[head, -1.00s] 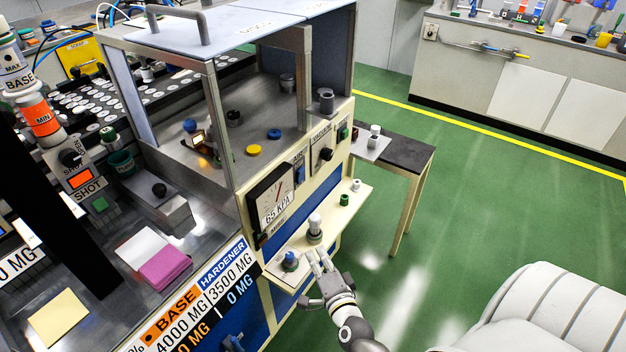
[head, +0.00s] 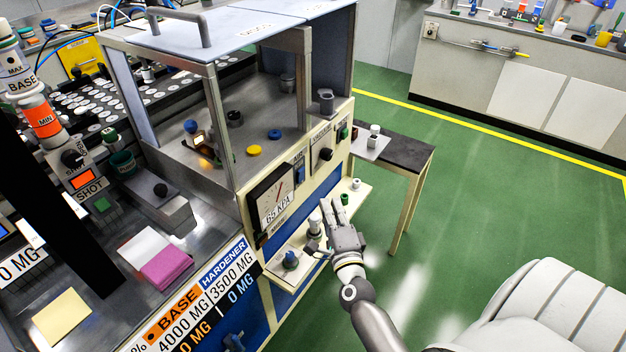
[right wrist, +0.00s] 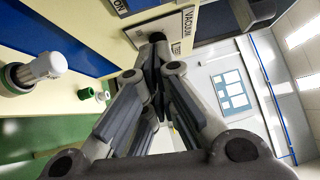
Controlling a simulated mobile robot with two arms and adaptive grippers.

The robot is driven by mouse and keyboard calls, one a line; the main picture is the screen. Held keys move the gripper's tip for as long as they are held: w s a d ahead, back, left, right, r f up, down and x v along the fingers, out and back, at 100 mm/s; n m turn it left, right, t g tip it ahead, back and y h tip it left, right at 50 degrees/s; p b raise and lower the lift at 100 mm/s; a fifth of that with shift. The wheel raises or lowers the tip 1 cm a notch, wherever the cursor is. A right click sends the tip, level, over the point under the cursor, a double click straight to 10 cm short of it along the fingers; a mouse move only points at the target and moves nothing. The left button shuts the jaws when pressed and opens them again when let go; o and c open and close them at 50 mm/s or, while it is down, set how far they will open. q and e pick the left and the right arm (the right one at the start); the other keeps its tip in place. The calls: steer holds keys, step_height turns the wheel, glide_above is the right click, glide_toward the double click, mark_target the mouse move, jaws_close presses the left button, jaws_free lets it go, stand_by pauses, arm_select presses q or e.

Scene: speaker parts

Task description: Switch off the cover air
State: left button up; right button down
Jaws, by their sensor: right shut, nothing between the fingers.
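The cream control panel of the cabinet carries a narrow plate lettered AIR with a blue part (head: 300,173), between the pressure gauge (head: 270,200) and the vacuum knob (head: 325,154). I take this plate for the cover air control; its setting is too small to read. My right gripper (head: 334,203) is shut and empty, below and in front of the panel, above the cream ledge. In the right wrist view its fingers (right wrist: 150,60) point toward the panel near the VACUUM label (right wrist: 187,32), partly hiding a dark knob (right wrist: 156,37). My left gripper is not in view.
A dark side table (head: 408,150) stands to the right. Green floor is free beyond it.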

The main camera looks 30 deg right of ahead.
mark_target(301, 175)
steer(key=w+r+p, duration=0.1)
steer(key=w, duration=0.8)
steer(key=shift+w+d, duration=0.25)
steer(key=shift+d, duration=0.2)
steer(key=shift+w+a+r+p, duration=0.1)
steer(key=shift+w+r+p, duration=0.15)
steer(key=shift+p, duration=0.1)
steer(key=shift+s+f, duration=0.1)
